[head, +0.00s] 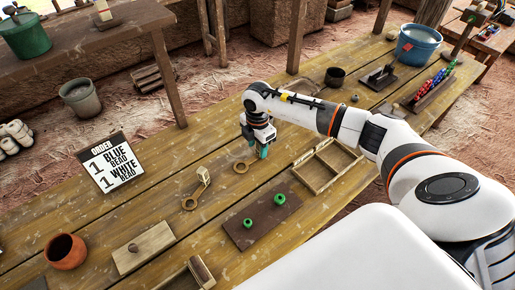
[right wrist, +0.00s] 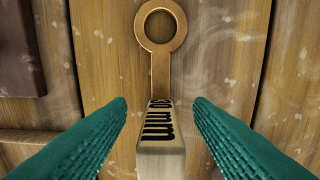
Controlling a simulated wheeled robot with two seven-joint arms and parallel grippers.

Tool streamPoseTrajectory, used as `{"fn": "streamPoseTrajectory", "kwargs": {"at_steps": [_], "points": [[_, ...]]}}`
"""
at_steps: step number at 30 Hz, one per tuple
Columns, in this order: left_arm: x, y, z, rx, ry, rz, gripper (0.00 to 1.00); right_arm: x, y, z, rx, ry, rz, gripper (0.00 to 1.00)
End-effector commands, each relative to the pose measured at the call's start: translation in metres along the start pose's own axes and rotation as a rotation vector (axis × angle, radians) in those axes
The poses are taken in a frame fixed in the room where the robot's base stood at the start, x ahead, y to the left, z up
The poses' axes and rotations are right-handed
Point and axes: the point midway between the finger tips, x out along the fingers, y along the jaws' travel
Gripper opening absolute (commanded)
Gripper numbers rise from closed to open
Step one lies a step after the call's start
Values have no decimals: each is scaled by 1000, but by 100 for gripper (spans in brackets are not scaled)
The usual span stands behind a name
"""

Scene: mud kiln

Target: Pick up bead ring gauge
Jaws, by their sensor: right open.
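A brass-coloured ring gauge (head: 246,166) lies flat on the wooden table under my right gripper (head: 262,151). In the right wrist view the gauge (right wrist: 160,75) shows its ring at the top and a pale block printed "mm" at the near end of its handle; the number is hard to read. The teal fingers of my right gripper (right wrist: 159,104) are open, one on each side of the block, with gaps on both sides. A second, similar ring gauge (head: 190,199) with a pale block lies to the left in the head view. My left gripper is out of view.
An order sign (head: 109,162) reads 1 blue bead, 1 white bead. A dark board (head: 262,222) with green beads lies in front, and an open wooden tray (head: 318,184) lies right. A bead rack (head: 434,90) and blue bucket (head: 418,46) stand at the far right.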

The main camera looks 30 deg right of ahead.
Motion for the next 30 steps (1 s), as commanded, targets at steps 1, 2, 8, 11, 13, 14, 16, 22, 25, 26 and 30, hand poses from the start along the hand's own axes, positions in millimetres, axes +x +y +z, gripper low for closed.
{"fn": "streamPoseTrajectory", "kwargs": {"at_steps": [1, 2, 8, 11, 13, 14, 16, 22, 25, 26, 30], "points": [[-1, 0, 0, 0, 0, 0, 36, 3, 0, 0, 1, 0, 0, 47], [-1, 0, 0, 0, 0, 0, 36, 4, 0, 0, 0, 0, 0, 47], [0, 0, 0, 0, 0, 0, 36, 5, 0, 0, 0, 1, -1, 47], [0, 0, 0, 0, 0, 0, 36, 5, 0, 0, 0, 0, -1, 34], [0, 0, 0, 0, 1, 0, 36, 5, 0, 0, 0, 0, -1, 23], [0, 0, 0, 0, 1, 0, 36, 5, 0, 0, 0, 0, -1, 18], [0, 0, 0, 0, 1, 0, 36, 5, 0, 0, 0, 0, -1, 6], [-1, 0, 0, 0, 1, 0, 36, 4, 0, 0, 0, 0, -2, 0], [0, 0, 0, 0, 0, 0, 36, 3, -1, 0, 0, 0, -3, 0], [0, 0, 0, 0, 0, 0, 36, 1, -1, 0, 0, 0, -3, 0], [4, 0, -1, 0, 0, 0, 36, -18, -2, -1, 0, 1, -7, 0]]}}
